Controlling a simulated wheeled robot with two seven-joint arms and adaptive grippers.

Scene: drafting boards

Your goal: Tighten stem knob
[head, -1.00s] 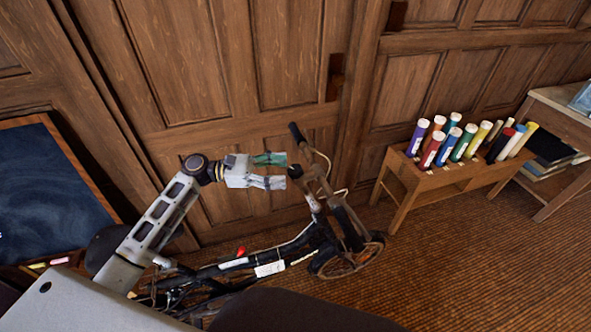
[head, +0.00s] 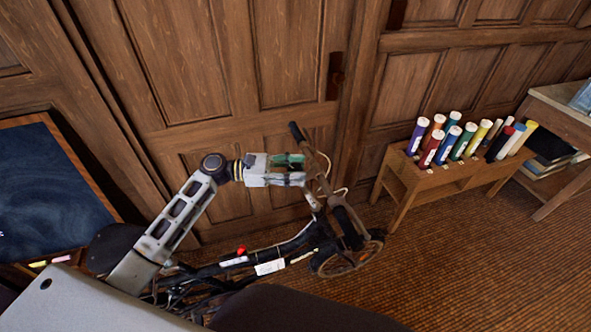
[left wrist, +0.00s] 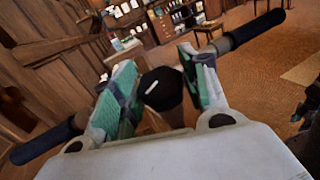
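The stem knob (left wrist: 161,88) is a black many-sided knob with a white line on top, seen in the left wrist view. It sits between the two green-padded fingers of my left gripper (left wrist: 160,85), which are apart on either side of it. I cannot make out the knob in the head view. There, my left gripper (head: 300,170) is at the bicycle's handlebar, above the front end of the bicycle (head: 300,245). My right gripper is not in view.
The handlebar grips show on the left (left wrist: 45,140) and right (left wrist: 253,30) in the wrist view. Panelled wooden doors (head: 220,60) stand close behind the bicycle. A wooden rack (head: 425,182) of coloured tubes stands to the right. Brown floor (head: 480,270) is clear at the right.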

